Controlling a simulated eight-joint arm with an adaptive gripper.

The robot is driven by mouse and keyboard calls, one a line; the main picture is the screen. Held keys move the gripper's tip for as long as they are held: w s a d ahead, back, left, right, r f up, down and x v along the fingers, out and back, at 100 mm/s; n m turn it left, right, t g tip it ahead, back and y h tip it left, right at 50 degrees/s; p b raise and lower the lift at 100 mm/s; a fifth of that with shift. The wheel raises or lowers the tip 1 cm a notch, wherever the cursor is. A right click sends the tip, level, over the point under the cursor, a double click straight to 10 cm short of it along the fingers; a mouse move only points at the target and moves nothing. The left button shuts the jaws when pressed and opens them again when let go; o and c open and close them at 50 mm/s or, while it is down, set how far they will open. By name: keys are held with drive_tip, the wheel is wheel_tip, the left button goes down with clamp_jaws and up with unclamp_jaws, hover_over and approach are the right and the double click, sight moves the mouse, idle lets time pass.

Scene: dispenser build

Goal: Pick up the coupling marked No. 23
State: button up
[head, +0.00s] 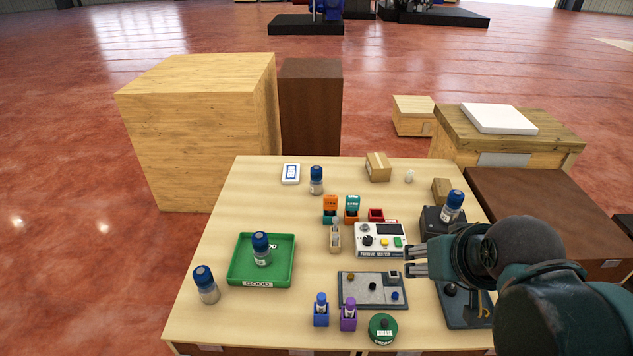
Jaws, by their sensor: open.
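No marking reading No. 23 is legible in this view, so I cannot tell which part is that coupling. Several small parts lie on a grey tray (356,296) in front of the torque tester. My gripper (409,260) reaches in from the right, open and empty, its fingers pointing left, just right of the torque tester (381,253) and above the grey tray's far right corner in the picture.
A green tray (236,279) marked GOOD holds a blue-capped bottle (261,249). Other bottles stand at front left (206,285), back (316,181) and right (453,206). Blue (321,316) and purple (348,321) holders and a green grease tin (383,329) line the front.

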drive_tip(key=w+a+r+n+g+p, duration=0.1)
drive_tip(key=w+a+r+n+p, duration=0.15)
drive_tip(key=w+r, duration=0.4)
drive_tip(key=w+a+r+n+g+p, duration=0.1)
drive_tip(key=w+a+r+n+p, duration=0.1)
drive_tip(key=w+r+n, duration=0.35)
drive_tip(key=n+g+p, duration=0.5)
drive_tip(key=n+p, duration=0.3)
drive_tip(key=n, duration=0.3)
hover_over(317, 167)
wheel_tip(317, 167, down, 9)
wheel_tip(317, 167, down, 12)
drive_tip(key=shift+s+f, duration=0.1)
drive_tip(key=shift+f, duration=0.1)
drive_tip(key=shift+f, duration=1.3)
